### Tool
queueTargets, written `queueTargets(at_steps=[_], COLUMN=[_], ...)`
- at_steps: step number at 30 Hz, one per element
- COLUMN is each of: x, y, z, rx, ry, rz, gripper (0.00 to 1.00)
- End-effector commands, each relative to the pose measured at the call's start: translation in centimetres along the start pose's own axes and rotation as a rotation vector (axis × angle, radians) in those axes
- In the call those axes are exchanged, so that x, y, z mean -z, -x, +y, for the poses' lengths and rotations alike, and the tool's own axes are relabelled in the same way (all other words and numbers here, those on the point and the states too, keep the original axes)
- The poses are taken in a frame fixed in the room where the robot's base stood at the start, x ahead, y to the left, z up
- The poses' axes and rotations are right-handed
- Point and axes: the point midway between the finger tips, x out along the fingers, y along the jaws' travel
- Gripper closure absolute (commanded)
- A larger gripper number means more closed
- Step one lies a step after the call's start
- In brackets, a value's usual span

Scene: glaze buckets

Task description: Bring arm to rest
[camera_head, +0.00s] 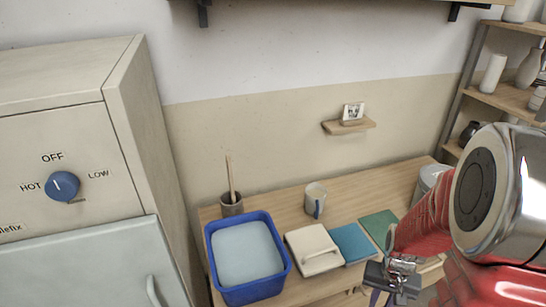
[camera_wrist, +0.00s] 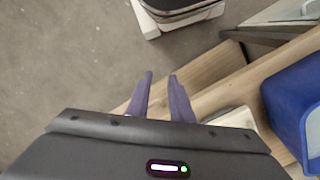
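My gripper shows in the wrist view (camera_wrist: 160,82) with its two purple-grey fingers apart and nothing between them. Floor and a wooden edge lie beyond the fingertips. In the head view my gripper (camera_head: 385,296) is at the bottom right, in front of the wooden table (camera_head: 372,188), and its fingertips are cut off by the frame edge. My red and silver arm fills the right side of the head view and hides part of the table there.
On the table stand a blue tub (camera_head: 283,268) of pale liquid, a cup with a stick (camera_head: 232,206), a mug (camera_head: 315,200), a cream lidded box (camera_head: 306,243), and blue (camera_head: 351,243) and green (camera_head: 379,225) tiles. A kiln-like cabinet (camera_head: 60,130) stands left, shelves (camera_head: 505,98) right.

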Motion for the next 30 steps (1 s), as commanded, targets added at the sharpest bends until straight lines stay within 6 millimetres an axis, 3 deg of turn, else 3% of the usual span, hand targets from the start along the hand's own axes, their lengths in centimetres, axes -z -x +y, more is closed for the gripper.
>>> queueTargets(at_steps=[12, 30], x=[-3.7, -8.8], y=[8.4, 18.1], z=[-3.0, -6.6], rx=[0.007, 0.047], ry=[0.147, 0.302], rz=[0.026, 0.193], gripper=[0.80, 0.80])
